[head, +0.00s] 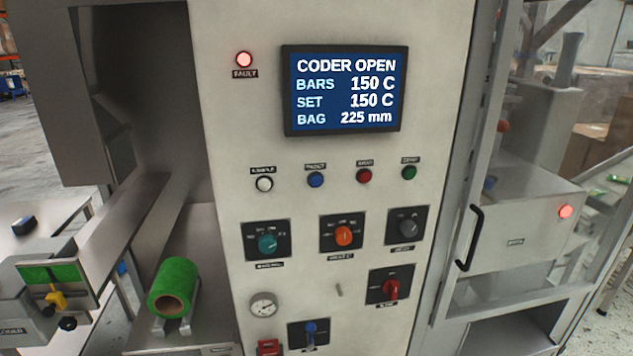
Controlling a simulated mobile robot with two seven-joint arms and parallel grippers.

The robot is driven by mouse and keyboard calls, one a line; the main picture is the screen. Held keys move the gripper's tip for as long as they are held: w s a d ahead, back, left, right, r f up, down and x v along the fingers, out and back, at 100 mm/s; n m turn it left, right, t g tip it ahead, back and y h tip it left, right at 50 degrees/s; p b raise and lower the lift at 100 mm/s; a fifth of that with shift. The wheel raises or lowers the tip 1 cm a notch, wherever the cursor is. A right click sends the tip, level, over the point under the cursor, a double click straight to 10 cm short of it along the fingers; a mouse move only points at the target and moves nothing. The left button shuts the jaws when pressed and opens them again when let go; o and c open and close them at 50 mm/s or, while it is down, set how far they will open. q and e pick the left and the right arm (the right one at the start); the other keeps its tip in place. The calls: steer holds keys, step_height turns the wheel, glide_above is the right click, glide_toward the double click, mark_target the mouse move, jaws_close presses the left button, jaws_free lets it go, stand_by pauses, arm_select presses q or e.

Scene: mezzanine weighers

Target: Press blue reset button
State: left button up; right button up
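The blue button (316,180) is on the upright light-grey control panel (222,120), second from the left in a row of small round buttons below the screen. A small dark label sits above it, too blurred to read surely. To its left is a white button (264,184); to its right are a red button (364,176) and a green button (409,173). The screen (345,90) reads CODER OPEN, BARS 150 C, SET 150 C, BAG 225 mm. The red FAULT lamp (244,59) is lit. Neither of my grippers shows in the head view.
Below the buttons are several rotary knobs, including an orange one (344,236), and a pressure gauge (263,306). A green roll (174,287) and a coder unit (40,290) stand at left. A framed door with a black handle (470,238) is at right. Nothing blocks the button row.

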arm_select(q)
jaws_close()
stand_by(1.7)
